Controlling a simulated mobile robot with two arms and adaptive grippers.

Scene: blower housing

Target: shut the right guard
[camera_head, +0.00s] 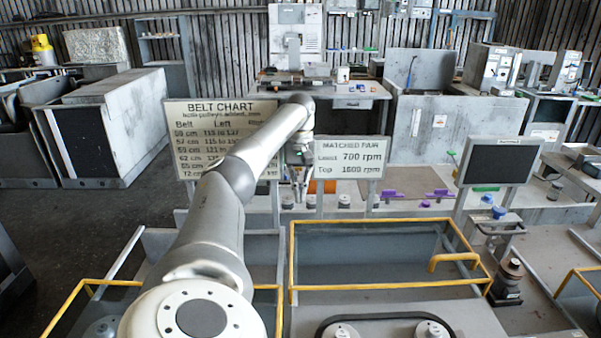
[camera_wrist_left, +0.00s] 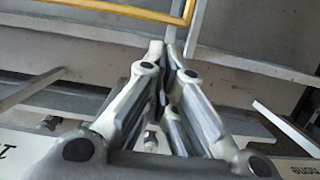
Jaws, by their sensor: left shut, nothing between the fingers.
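The right guard (camera_head: 390,286) is a yellow-edged frame with a grey see-through panel, right of my left arm in the head view. A yellow handle (camera_head: 455,259) sits near its right side. Belt pulleys show at its near edge; I cannot tell the guard's exact angle. My left gripper (camera_head: 300,196) is beyond the guard's far left corner, apart from it, in front of the signs. In the left wrist view the gripper (camera_wrist_left: 168,52) is shut and empty, with a yellow bar (camera_wrist_left: 135,13) beyond its fingertips. My right gripper is not in view.
Another yellow frame (camera_head: 91,290) is at left, partly hidden by my arm. A belt chart sign (camera_head: 215,145) and an rpm sign (camera_head: 347,160) stand behind the gripper. A dark screen (camera_head: 499,161) stands at right. A dark knobbed part (camera_head: 507,280) sits right of the guard.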

